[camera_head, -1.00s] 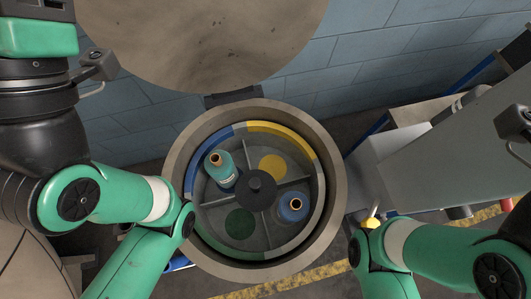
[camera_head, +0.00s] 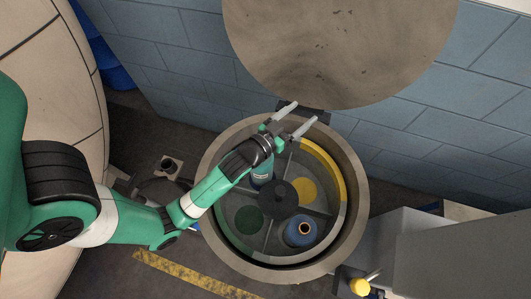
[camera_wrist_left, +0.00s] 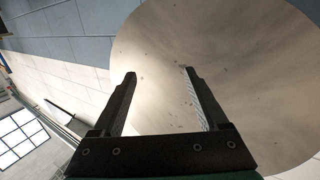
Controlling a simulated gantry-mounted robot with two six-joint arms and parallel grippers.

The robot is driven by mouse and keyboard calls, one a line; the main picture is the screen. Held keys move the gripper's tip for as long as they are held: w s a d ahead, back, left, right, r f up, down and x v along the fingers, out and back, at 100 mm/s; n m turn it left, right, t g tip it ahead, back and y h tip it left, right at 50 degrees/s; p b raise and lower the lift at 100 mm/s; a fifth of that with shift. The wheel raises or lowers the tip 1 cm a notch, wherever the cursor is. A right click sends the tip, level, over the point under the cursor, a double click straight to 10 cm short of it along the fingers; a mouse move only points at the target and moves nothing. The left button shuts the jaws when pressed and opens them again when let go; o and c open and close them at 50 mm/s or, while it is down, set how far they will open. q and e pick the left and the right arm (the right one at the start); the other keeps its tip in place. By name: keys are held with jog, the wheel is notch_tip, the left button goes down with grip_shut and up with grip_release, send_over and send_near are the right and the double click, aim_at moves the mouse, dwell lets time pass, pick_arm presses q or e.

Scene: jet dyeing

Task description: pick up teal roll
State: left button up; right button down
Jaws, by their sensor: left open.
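The teal roll (camera_head: 262,174) stands in the upper-left compartment of the round vessel (camera_head: 355,197), partly hidden behind my left gripper and wrist. My left gripper (camera_head: 304,113) is open and empty over the far rim of the vessel, its fingers pointing toward the raised lid (camera_head: 340,45). In the left wrist view the two fingers (camera_wrist_left: 158,75) are apart with only the lid behind them; the roll is not seen there. My right gripper is not in view.
A blue roll (camera_head: 301,232) stands in the lower-right compartment. A yellow disc (camera_head: 304,191) and a green disc (camera_head: 249,220) mark the other compartments. A dark hub (camera_head: 278,199) rises in the centre. A grey machine (camera_head: 455,255) stands at right.

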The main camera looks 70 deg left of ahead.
pick_arm(q)
jog(key=s+f+g, duration=0.2)
jog(key=s+f, duration=0.4)
jog(key=f, duration=0.3)
jog(key=n+g, duration=0.1)
jog(key=g, duration=0.1)
send_over(261, 166)
jog(key=s+a, duration=0.2)
jog(key=f, duration=0.8)
jog(key=shift+s+d+p, duration=0.2)
jog(key=shift+d+p, duration=0.05)
jog(key=shift+p, duration=0.1)
jog(key=shift+b+x, duration=0.55)
jog(key=shift+x, duration=3.3)
jog(key=shift+s+f, duration=0.1)
grip_shut()
